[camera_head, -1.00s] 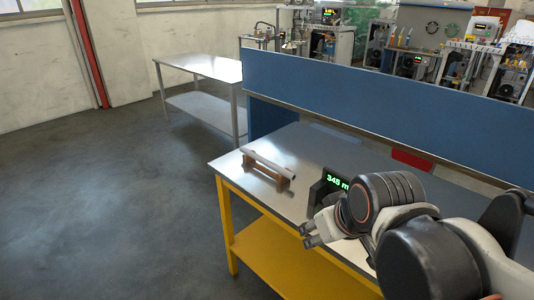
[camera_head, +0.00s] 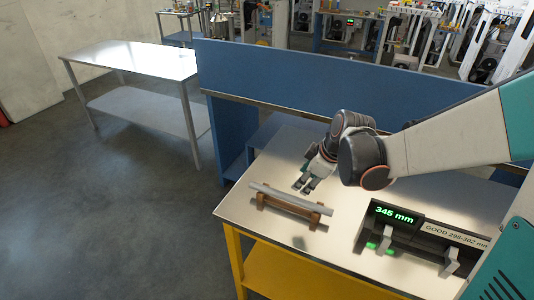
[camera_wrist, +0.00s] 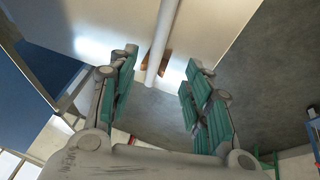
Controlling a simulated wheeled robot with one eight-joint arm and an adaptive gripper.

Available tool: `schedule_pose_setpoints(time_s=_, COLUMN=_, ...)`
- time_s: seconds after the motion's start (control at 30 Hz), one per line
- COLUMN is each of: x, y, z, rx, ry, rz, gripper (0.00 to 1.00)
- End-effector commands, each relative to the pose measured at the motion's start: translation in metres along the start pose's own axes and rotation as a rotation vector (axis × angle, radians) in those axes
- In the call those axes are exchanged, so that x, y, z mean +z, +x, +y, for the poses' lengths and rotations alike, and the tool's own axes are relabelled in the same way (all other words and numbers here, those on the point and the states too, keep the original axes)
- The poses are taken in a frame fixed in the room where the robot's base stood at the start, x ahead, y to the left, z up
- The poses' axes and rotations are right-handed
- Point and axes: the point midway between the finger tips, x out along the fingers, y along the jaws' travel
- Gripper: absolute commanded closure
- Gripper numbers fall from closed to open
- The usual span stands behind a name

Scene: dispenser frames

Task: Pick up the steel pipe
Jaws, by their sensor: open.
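The steel pipe (camera_head: 291,199) is a grey rod lying across a brown wooden cradle (camera_head: 261,203) on the metal tabletop, near its left corner. In the wrist view the pipe (camera_wrist: 161,45) runs from the top edge down to between my fingers in the picture. My gripper (camera_head: 304,187) is open and empty, just behind the pipe in the head view. In the wrist view my gripper (camera_wrist: 155,85) shows its two green-padded fingers spread wide, one on each side of the pipe's line. I cannot tell the exact height between fingers and pipe.
A measuring device with a green "345 mm" display (camera_head: 395,214) stands right of the pipe, beside a "GOOD" label (camera_head: 454,236). A blue partition (camera_head: 320,85) borders the table's back. The tabletop (camera_head: 245,212) left of the cradle is clear. Another metal table (camera_head: 130,58) stands at far left.

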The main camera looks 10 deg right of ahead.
Motion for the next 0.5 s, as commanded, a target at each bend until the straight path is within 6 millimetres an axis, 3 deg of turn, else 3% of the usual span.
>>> schedule_pose_setpoints(time_s=0.17, x=0.001, y=0.015, z=0.002, rx=-0.006, ry=-0.018, rz=0.001, gripper=0.55)
schedule_pose_setpoints(time_s=0.5, x=0.001, y=0.076, z=0.001, rx=-0.005, ry=-0.017, rz=0.002, gripper=0.55)
